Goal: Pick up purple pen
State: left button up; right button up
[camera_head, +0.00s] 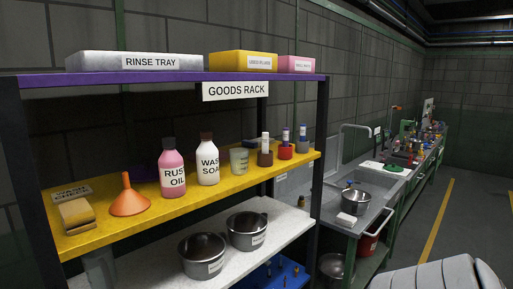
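A small upright item with a purple top (285,134) stands on the yellow shelf, toward its right end. It has a pale band under the top, and its lower part is in or behind a small red holder (286,151). It may be the purple pen, but it is too small to tell for sure. A similar white-topped item in a brown holder (265,158) is on its left, and a blue-topped one in a grey holder (303,146) is on its right. Neither of my grippers is in view.
The yellow shelf (100,233) also holds an orange funnel (129,199), a rust oil bottle (172,171), a wash soap bottle (208,164) and a beaker (239,161). The purple shelf (180,77) is above. Pots (246,233) stand below. A sink bench (345,221) is at right.

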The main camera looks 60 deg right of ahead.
aim_at(286, 130)
jog(key=z, duration=2.05)
